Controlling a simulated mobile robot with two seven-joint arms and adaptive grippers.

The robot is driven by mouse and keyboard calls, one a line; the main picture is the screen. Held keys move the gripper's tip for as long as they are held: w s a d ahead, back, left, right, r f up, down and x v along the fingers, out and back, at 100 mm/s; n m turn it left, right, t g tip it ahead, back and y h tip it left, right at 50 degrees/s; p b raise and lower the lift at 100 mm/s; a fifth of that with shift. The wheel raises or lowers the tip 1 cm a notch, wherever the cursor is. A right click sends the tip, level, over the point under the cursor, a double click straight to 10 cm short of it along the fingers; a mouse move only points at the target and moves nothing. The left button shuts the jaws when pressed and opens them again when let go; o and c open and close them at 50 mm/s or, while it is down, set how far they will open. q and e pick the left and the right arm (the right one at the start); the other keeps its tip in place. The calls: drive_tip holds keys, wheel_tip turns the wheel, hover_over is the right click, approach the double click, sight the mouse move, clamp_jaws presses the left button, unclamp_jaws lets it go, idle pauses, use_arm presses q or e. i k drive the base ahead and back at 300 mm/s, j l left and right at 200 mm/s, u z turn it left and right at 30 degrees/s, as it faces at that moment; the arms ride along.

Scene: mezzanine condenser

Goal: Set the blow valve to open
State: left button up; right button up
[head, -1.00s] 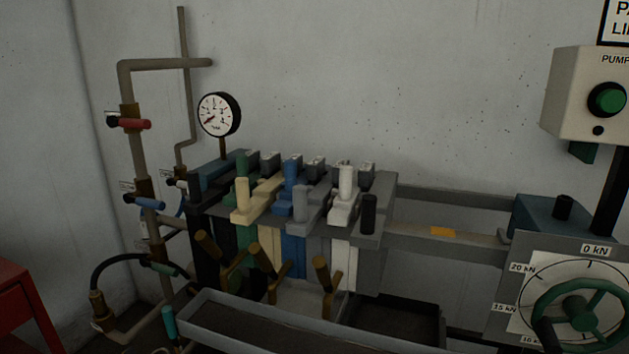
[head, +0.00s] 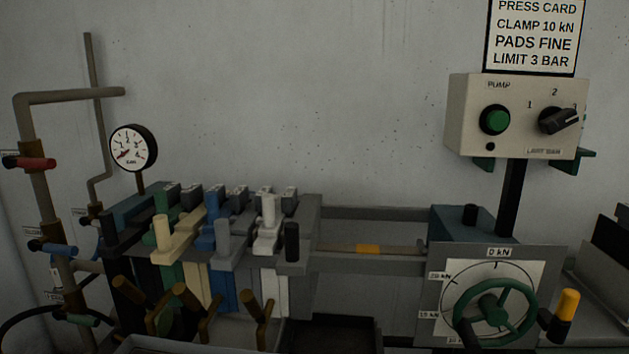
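Several small valves sit on the pipework at the left. One has a red handle (head: 36,163), one a blue handle (head: 58,250) and one a green handle (head: 82,320). Another small valve (head: 92,212) sits on the thinner pipe behind. Small white tags hang by them, too small to read, so I cannot tell which one is the blow valve. The red, blue and green handles lie roughly level and point right. Neither of my grippers is in view.
A pressure gauge (head: 133,147) stands above a filter press with coloured plates (head: 221,240). A pump box (head: 518,116) with a green button and black knob is at the right, above a green handwheel (head: 495,308). A sign (head: 534,38) reads LIMIT 3 BAR.

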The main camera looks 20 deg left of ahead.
sight(34, 245)
drive_tip(key=k+u, duration=0.1)
drive_tip(key=u, duration=1.85)
